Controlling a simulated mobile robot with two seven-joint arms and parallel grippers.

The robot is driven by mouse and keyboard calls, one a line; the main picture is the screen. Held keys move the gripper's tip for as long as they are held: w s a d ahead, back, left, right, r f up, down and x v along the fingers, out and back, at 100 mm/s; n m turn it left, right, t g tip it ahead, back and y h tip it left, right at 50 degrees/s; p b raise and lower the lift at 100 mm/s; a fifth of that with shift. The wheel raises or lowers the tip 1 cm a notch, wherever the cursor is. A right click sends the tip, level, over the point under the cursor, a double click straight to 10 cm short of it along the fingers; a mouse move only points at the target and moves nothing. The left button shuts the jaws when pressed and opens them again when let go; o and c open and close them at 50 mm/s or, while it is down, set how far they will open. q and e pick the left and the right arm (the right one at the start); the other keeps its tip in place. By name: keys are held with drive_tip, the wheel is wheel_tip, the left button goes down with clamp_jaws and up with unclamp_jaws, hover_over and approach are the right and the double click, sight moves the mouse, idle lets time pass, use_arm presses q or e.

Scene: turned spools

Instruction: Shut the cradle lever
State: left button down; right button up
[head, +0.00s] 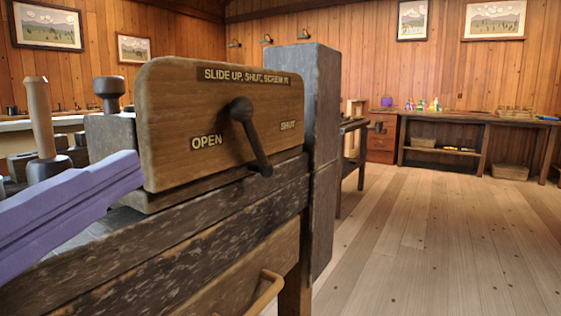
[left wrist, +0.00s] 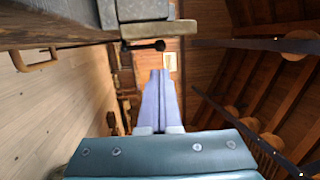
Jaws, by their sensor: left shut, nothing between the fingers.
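The cradle lever (head: 252,140) is a dark arm with a round hub and a knobbed end, on the face of a wooden plate (head: 170,110). It hangs down and slightly right, between the printed words OPEN on the left and SHUT on the right. In the left wrist view the lever (left wrist: 147,46) sticks out beyond the fingertips. My left gripper (head: 136,172) has lilac fingers and comes in at the left, apart from the lever. In the left wrist view its fingers (left wrist: 161,76) are together with nothing between them. My right gripper is in neither view.
The plate stands on a dark timber bench (head: 200,230) with a tall grey post (head: 316,100) at its right. A wooden-handled tool (head: 40,115) stands at the left. A drawer handle (head: 265,292) juts out below. Plank floor (head: 430,240) at the right is clear.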

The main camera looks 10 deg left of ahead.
use_arm(q)
drive_tip(key=shift+w, duration=0.1)
idle(0.3)
approach(235, 111)
drive_tip(key=x, duration=0.7)
drive_tip(key=shift+f+b, duration=0.1)
drive_tip(key=shift+b, duration=0.3)
